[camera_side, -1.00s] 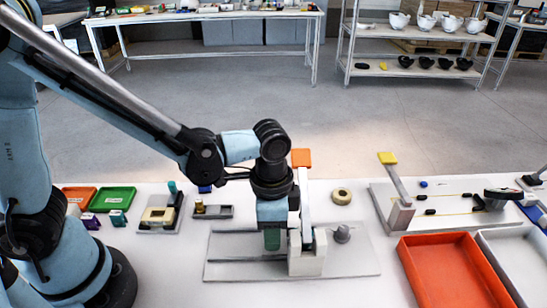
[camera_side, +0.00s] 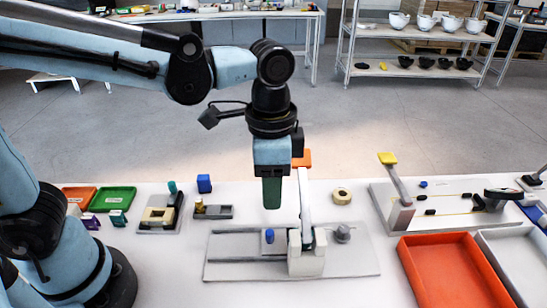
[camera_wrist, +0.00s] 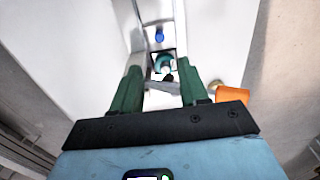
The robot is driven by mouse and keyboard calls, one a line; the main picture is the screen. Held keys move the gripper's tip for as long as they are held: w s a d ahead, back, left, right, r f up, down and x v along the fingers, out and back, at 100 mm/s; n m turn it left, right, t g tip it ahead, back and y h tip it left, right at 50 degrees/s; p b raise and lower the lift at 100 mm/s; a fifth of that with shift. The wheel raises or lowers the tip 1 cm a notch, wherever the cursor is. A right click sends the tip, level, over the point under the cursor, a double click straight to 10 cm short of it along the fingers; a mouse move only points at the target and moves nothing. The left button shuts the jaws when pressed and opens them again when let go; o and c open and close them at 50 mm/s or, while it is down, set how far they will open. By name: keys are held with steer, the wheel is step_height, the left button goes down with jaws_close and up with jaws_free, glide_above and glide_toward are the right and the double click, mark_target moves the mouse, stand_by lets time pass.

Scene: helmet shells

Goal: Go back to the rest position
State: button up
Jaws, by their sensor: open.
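My gripper (camera_side: 271,193) has green fingers and hangs pointing down above the grey fixture plate (camera_side: 235,270). In the wrist view my gripper (camera_wrist: 166,95) shows its two green fingers apart, with nothing held between them. The fixture has a white upright block (camera_side: 306,258) and a lever with an orange handle (camera_side: 306,158). A small blue piece (camera_side: 269,236) stands on the plate below my fingers, clear of them. It also shows in the wrist view as a blue piece (camera_wrist: 159,36) beyond the fingertips.
An orange tray (camera_side: 450,270) and a white tray (camera_side: 515,262) lie at right. A second fixture with a yellow-handled lever (camera_side: 392,170) stands behind them. Small green (camera_side: 113,198) and orange (camera_side: 80,198) trays lie at left. The space above the table is open.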

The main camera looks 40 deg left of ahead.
steer(key=shift+r, duration=0.4)
steer(key=shift+a, duration=0.1)
steer(key=s+a+f+n+t, duration=0.1)
steer(key=a+n+t, duration=0.6)
steer(key=a, duration=0.8)
steer(key=shift+a+n, duration=0.15)
steer(key=shift+n, duration=0.85)
steer(key=shift+o, duration=0.4)
steer(key=shift+s+f, duration=0.1)
steer(key=shift+o, duration=1.2)
steer(key=shift+d, duration=0.25)
steer(key=o, duration=0.7)
steer(key=d+r+m, duration=0.1)
steer(key=d, duration=0.1)
steer(key=s+d+r+m+h, duration=0.1)
steer(key=d, duration=0.1)
steer(key=d+r, duration=0.2)
steer(key=shift+s+d+r+m+g+h, duration=0.1)
steer(key=shift+s+d+m+g+h, duration=0.1)
steer(key=shift+d+m+g+h, duration=0.15)
steer(key=shift+o, duration=0.2)
steer(key=s+d+r+m+g+h, duration=0.1)
steer(key=s+d+r+m, duration=0.2)
steer(key=d, duration=0.3)
steer(key=shift+s+r, duration=0.75)
steer(key=shift+r, duration=0.1)
steer(key=x, duration=1)
